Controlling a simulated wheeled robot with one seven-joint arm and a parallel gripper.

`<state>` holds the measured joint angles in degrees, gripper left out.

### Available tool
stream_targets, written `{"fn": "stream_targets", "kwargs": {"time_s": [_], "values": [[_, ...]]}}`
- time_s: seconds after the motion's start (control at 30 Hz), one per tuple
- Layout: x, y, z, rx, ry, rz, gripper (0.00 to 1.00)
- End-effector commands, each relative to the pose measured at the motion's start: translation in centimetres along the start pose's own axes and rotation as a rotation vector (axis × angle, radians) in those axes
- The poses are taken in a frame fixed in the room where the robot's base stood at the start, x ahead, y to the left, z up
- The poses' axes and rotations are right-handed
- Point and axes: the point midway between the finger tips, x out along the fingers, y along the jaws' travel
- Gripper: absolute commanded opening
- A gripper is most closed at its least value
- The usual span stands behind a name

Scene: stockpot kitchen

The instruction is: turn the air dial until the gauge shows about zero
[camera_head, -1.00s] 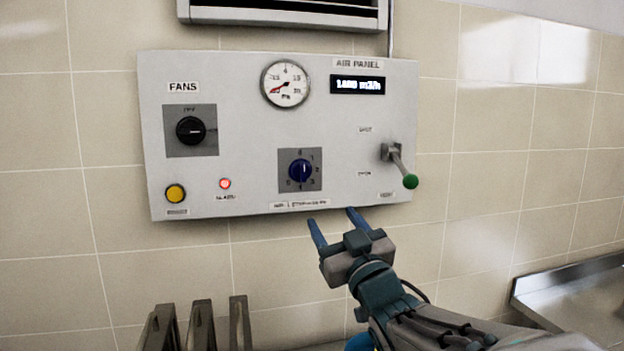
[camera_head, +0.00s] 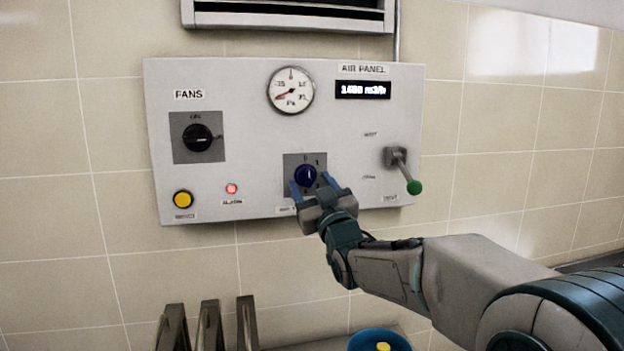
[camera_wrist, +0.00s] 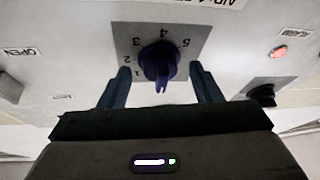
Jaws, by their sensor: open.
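The air dial, a dark blue knob (camera_head: 305,176) on a grey numbered plate, sits low in the middle of the light grey air panel (camera_head: 240,80). My gripper (camera_head: 308,184) is open at the dial, with one blue finger on each side. In the wrist view the dial (camera_wrist: 159,62) stands between the spread fingertips (camera_wrist: 163,80), not clamped. The gauge (camera_head: 291,91) is a round white dial above it. Its red needle points to the lower left, below zero at the top. The display (camera_head: 362,90) seems to read 1400 m3/h.
The fans knob (camera_head: 198,137), yellow button (camera_head: 183,199) and lit red alarm lamp (camera_head: 231,188) are left of the dial. A green-tipped lever (camera_head: 413,186) sticks out at right. Below stand upright metal pieces (camera_head: 210,325) and a blue container (camera_head: 378,340).

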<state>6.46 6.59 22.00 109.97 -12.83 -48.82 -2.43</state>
Motion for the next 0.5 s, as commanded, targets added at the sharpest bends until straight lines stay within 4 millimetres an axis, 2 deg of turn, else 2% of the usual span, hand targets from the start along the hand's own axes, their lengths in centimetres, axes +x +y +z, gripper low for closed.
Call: {"fn": "stream_targets", "kwargs": {"time_s": [0.37, 0.4, 0.5], "values": [[0.67, -0.02, 0.07, 0.001, -0.001, 0.0, 0.58], [0.66, -0.02, 0.07, 0.001, -0.001, 0.0, 0.55], [0.65, -0.01, 0.07, 0.001, -0.001, 0.0, 0.28]]}}
